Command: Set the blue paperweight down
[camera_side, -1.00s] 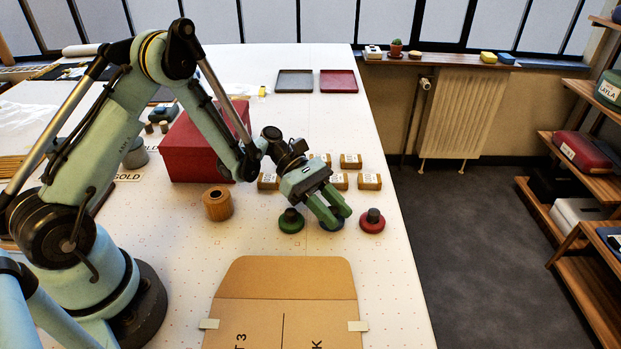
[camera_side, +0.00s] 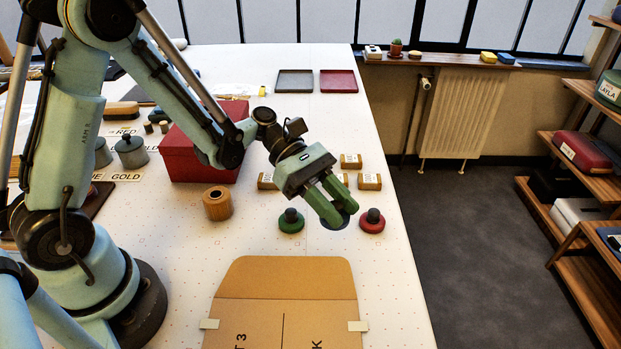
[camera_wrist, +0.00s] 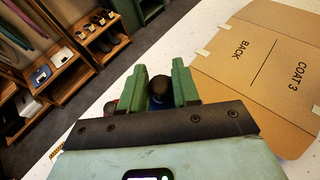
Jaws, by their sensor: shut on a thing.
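My gripper (camera_side: 341,213) is shut on the blue paperweight (camera_side: 346,219), tilted over the front right part of the table. In the side view the fingers hide most of the paperweight, and I cannot tell exactly how high its base is above the table. In the wrist view its dark knob (camera_wrist: 157,92) shows between the two green fingers of my gripper (camera_wrist: 159,88). The green paperweight (camera_side: 291,222) stands to the left of my gripper and the red paperweight (camera_side: 372,222) stands close on its right.
A cardboard coat pattern (camera_side: 287,283) lies in front. Small labelled boxes (camera_side: 369,182) stand behind my gripper. A wooden pot (camera_side: 217,204) and a red box (camera_side: 187,160) are left. Grey (camera_side: 294,82) and red (camera_side: 338,82) trays lie far back. The table's right edge is close.

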